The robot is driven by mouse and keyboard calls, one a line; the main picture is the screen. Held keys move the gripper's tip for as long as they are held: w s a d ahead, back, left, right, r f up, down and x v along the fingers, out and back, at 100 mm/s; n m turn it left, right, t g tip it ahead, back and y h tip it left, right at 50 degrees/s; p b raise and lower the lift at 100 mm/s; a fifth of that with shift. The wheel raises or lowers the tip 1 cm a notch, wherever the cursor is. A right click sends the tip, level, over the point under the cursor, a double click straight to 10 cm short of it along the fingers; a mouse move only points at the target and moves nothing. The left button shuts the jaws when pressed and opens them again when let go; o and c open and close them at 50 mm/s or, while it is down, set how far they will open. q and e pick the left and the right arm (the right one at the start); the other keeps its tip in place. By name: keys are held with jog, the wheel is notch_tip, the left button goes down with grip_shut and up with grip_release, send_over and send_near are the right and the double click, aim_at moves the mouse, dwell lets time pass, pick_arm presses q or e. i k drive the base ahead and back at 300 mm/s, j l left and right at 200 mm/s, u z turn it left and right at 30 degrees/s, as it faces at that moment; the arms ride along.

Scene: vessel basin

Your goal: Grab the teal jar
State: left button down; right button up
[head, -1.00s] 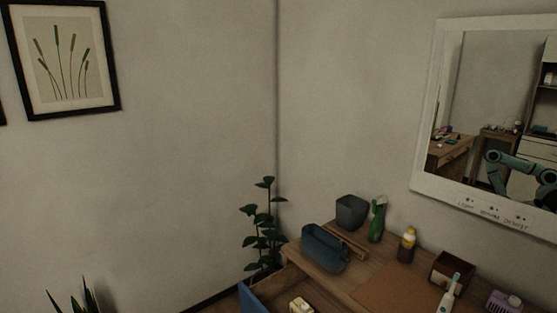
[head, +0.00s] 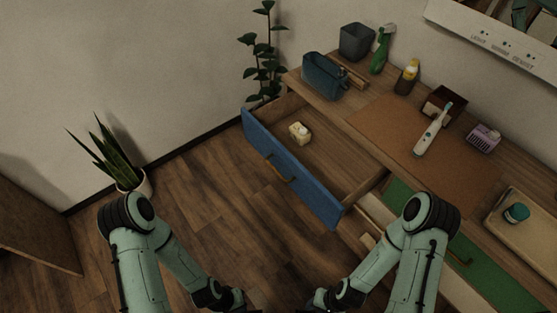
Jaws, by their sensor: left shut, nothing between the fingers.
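A small teal jar (head: 516,213) with a dark lid is on the wooden tray (head: 500,200) at the right of the counter. My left gripper (head: 240,303) is at the bottom edge, left of the middle, shut and empty. My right gripper (head: 318,304) is at the bottom edge, right of the middle; its fingers are too dark and cut off to tell whether they are open. Both grippers are far from the jar.
A blue-fronted drawer (head: 290,170) stands pulled out with a small cream box (head: 299,132) in it. A potted plant (head: 130,180) is at left. Floor between is clear.

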aim_at(518, 211)
jog(key=z, duration=2.2)
jog(key=l+u, duration=0.3)
jog(key=i+l+u, duration=0.1)
jog(key=l+u, duration=0.15)
jog(key=l, duration=0.1)
